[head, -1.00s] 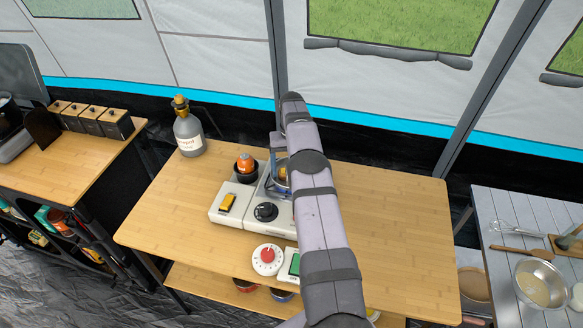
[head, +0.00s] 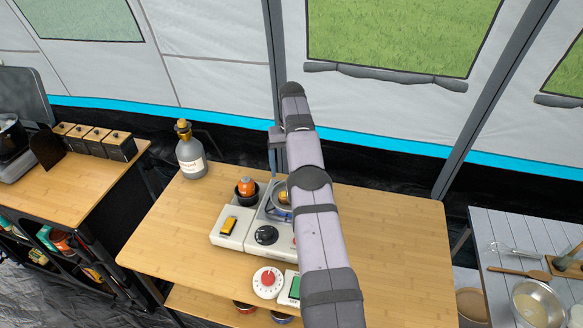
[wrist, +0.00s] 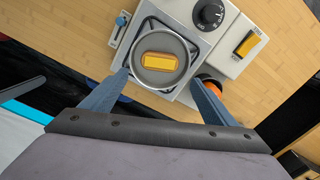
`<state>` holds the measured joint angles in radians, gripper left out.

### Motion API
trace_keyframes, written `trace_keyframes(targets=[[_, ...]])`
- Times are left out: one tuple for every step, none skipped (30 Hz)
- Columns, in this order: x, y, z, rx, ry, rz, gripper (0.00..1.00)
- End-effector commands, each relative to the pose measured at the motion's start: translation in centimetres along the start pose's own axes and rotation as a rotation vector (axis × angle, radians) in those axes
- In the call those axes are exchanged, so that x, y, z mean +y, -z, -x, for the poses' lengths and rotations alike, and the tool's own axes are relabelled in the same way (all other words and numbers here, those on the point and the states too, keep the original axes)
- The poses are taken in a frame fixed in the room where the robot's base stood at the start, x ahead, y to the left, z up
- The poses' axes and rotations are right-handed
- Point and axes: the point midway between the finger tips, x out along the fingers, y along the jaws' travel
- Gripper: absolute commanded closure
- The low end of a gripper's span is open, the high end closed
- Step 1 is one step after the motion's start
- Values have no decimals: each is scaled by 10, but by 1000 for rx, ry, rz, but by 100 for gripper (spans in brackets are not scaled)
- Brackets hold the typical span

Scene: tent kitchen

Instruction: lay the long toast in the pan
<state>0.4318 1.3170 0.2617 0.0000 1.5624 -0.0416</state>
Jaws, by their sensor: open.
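The long toast (wrist: 159,61), a golden-orange block with a darker edge, lies flat inside the round grey pan (wrist: 184,79) in the wrist view. The pan sits on the burner of a white stove. In the head view the toast (head: 284,196) and the pan (head: 276,209) are partly hidden behind my arm. My gripper (wrist: 158,78) is open and empty, with its two blue-grey fingers apart above the near side of the pan. In the head view my gripper (head: 277,152) is raised above and behind the pan, touching nothing that I can see.
An orange-topped item in a dark cup (head: 246,190) stands left of the pan. A grey bottle (head: 190,155) is at the table's back left. A red dial timer (head: 267,282) is at the front. The wooden table (head: 400,240) is bare on the right.

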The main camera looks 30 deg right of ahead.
Motion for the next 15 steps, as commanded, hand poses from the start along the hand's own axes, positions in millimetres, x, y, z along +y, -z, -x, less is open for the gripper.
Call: trace_keyframes(targets=[[0, 0, 5, 0, 0, 0, 20], [0, 0, 6, 0, 0, 0, 20], [0, 0, 7, 0, 0, 0, 20], [0, 0, 7, 0, 0, 0, 20], [0, 0, 8, 0, 0, 0, 20], [0, 0, 8, 0, 0, 0, 20], [0, 0, 8, 0, 0, 0, 20], [0, 0, 8, 0, 0, 0, 20], [0, 0, 8, 0, 0, 0, 20], [0, 0, 8, 0, 0, 0, 20], [0, 0, 8, 0, 0, 0, 20], [0, 0, 8, 0, 0, 0, 20], [0, 0, 8, 0, 0, 0, 20], [0, 0, 8, 0, 0, 1, 20], [-1, 0, 9, 0, 0, 2, 20]])
